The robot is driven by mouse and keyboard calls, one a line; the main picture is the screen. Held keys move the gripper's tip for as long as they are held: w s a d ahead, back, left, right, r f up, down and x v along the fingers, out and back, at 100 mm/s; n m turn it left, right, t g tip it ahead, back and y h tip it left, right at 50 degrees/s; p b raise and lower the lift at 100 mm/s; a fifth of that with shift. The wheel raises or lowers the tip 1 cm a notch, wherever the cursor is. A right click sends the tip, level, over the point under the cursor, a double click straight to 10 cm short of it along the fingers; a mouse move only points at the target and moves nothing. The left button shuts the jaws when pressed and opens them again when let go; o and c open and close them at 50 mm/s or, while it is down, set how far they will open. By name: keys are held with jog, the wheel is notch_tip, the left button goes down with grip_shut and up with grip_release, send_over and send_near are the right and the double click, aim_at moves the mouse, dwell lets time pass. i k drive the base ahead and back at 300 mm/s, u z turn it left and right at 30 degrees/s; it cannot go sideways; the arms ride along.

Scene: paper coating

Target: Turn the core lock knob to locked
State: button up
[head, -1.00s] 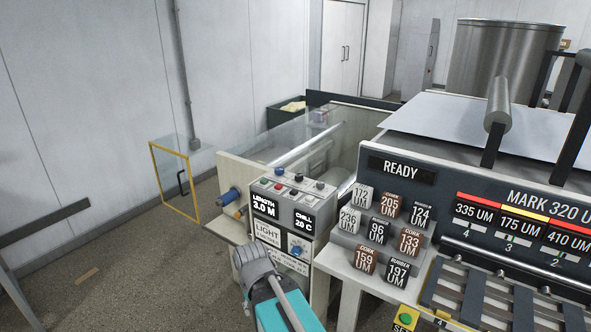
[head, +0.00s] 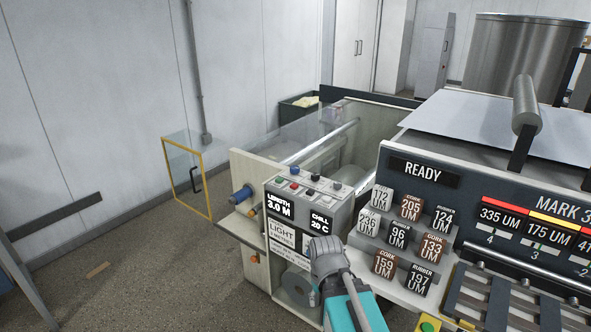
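The control panel (head: 310,205) stands left of the coating machine, with LENGTH 3.0 M and CHILL 20 C displays and small buttons on top. A blue cylindrical knob or shaft end (head: 241,194) sticks out of the cream end plate (head: 262,172), with an orange one (head: 253,210) below it. No label reading core lock is legible, so I cannot tell which part is the core lock knob. My gripper (head: 322,246) is in front of the panel's lower right and hides part of it. Its fingers are seen from behind, and nothing held is visible.
A roll (head: 297,283) sits in the cabinet below the panel. Several numbered blocks (head: 400,235) stand on stepped shelves to the right. A yellow-framed clear door (head: 188,178) stands open at the left. The floor at the left is mostly clear.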

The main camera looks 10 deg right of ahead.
aim_at(294, 170)
jog(key=z, duration=0.1)
jog(key=i, duration=1)
jog(key=u, duration=0.05)
